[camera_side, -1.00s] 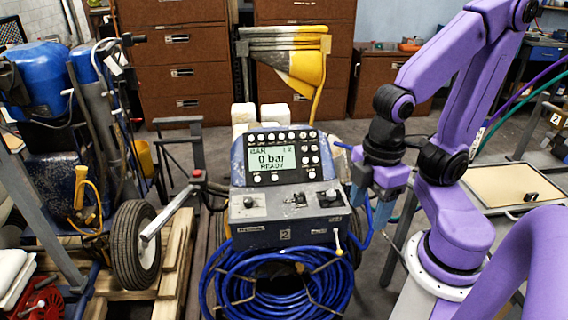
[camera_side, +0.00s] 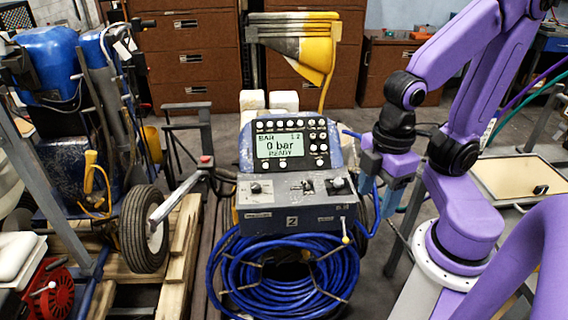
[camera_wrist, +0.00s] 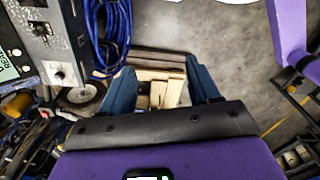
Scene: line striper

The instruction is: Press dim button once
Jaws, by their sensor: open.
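The line striper's control panel (camera_side: 290,145) stands mid-picture in the side view, with a lit screen (camera_side: 281,146) reading "0 bar" and "READY". Small round buttons (camera_side: 292,124) line its top, right side and lower edge. Their labels are too small to read, so I cannot tell which is dim. My gripper (camera_side: 386,206) hangs to the right of the panel, pointing down, apart from it. In the wrist view my gripper (camera_wrist: 163,88) has its two blue fingers apart with nothing between them. The screen (camera_wrist: 8,68) shows partly at the left edge there.
Below the panel is a grey control box (camera_side: 262,218) with knobs and a switch. A coiled blue hose (camera_side: 285,270) hangs under it. A wheeled machine (camera_side: 70,130) on a wooden pallet stands left. A table (camera_side: 515,175) stands right, behind my arm.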

